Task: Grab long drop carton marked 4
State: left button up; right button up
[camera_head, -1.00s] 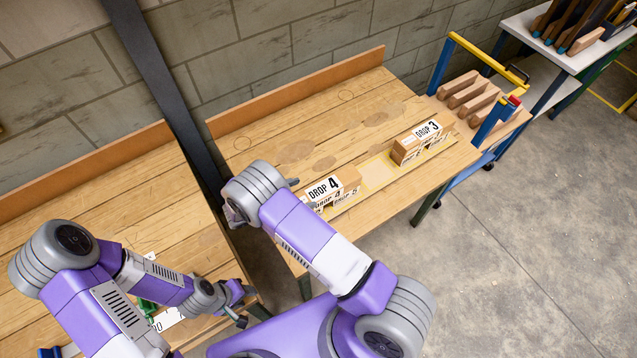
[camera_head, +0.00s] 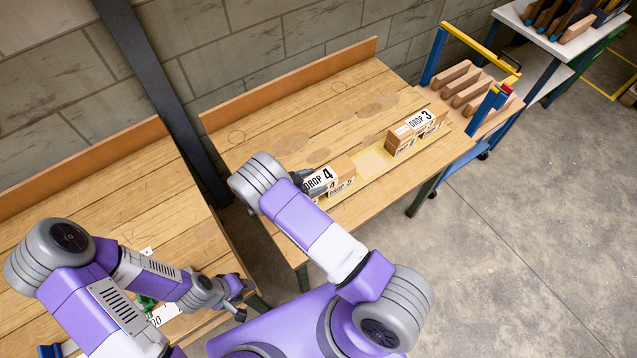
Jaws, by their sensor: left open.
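The carton marked DROP 4 (camera_head: 321,180) lies near the front edge of the right wooden bench, its large white label facing up. A brown carton (camera_head: 344,168) adjoins it, and a smaller label reading DROP 5 shows on the front side there. My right gripper (camera_head: 300,179) is at the left end of the DROP 4 carton. Only a dark part of it shows, the rest being hidden by my arm, so I cannot tell whether it touches the carton or how its fingers stand. My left gripper (camera_head: 240,299) is open and empty, beside the left bench's front edge.
A carton marked DROP 3 (camera_head: 418,122) stands farther right on the right bench (camera_head: 270,150), past a yellow-outlined empty patch. A blue and yellow cart (camera_head: 462,110) with wooden pieces stands beyond. A dark post (camera_head: 165,100) rises at the gap between the benches.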

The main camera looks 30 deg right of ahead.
jog(key=shift+r, duration=0.1)
jog(key=c, duration=0.9)
